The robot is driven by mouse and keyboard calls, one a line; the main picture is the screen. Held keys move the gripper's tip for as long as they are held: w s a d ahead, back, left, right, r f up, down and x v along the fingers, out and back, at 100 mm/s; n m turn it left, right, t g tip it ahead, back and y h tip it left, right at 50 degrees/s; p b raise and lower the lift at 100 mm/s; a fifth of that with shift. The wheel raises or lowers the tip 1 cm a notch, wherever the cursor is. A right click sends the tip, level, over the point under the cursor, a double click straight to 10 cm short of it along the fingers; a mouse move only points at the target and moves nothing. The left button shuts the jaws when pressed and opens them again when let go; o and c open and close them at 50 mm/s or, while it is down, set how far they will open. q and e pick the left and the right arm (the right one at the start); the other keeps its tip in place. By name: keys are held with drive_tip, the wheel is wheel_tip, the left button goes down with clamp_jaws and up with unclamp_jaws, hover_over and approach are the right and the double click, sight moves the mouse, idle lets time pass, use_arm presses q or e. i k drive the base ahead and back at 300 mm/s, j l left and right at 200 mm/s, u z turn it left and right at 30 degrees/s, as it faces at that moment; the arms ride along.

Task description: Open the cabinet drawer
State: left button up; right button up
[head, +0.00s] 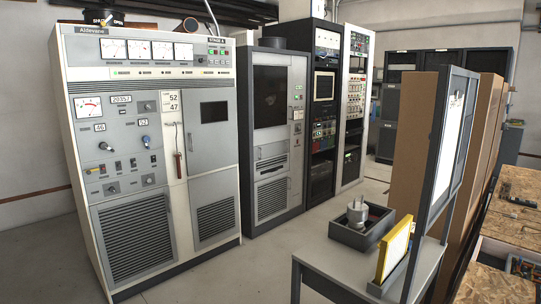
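A tall white and grey cabinet (155,160) with meters, knobs and louvred vents stands at the left. A grey cabinet (275,140) with a dark window stands beside it. Its front has a drawer-like panel (271,163) with slots below the window, and it looks shut. I cannot tell which front is the drawer. Neither of my grippers is in the head view.
Open equipment racks (325,110) stand right of the cabinets. A grey table (335,262) at front right holds a dark tray (345,238) with a metal part and a yellow-edged panel (394,250). Bare floor (225,275) lies before the cabinets. Wooden-topped benches (510,225) are far right.

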sight(264, 151)
drive_tip(key=i+j+u, duration=0.1)
drive_tip(key=i+j, duration=0.15)
drive_tip(key=j, duration=0.2)
drive_tip(key=i+j+u, duration=0.1)
drive_tip(key=i+j, duration=0.15)
drive_tip(key=j, duration=0.2)
drive_tip(key=i+j+u, duration=0.1)
drive_tip(key=i+j, duration=0.15)
drive_tip(key=j, duration=0.15)
drive_tip(key=i+z, duration=0.1)
drive_tip(key=i, duration=0.45)
drive_tip(key=i+j+z, duration=0.1)
drive_tip(key=i, duration=0.4)
drive_tip(key=i+j+z, duration=0.1)
drive_tip(key=i, duration=0.4)
drive_tip(key=i+j+z, duration=0.15)
drive_tip(key=i+j, duration=0.15)
drive_tip(key=i, duration=0.25)
drive_tip(key=i+l+z, duration=0.1)
drive_tip(key=i+z, duration=0.15)
drive_tip(key=i, duration=0.4)
drive_tip(key=i+z, duration=0.25)
drive_tip(key=i, duration=0.4)
drive_tip(key=i+j+z, duration=0.2)
drive_tip(key=i, duration=0.4)
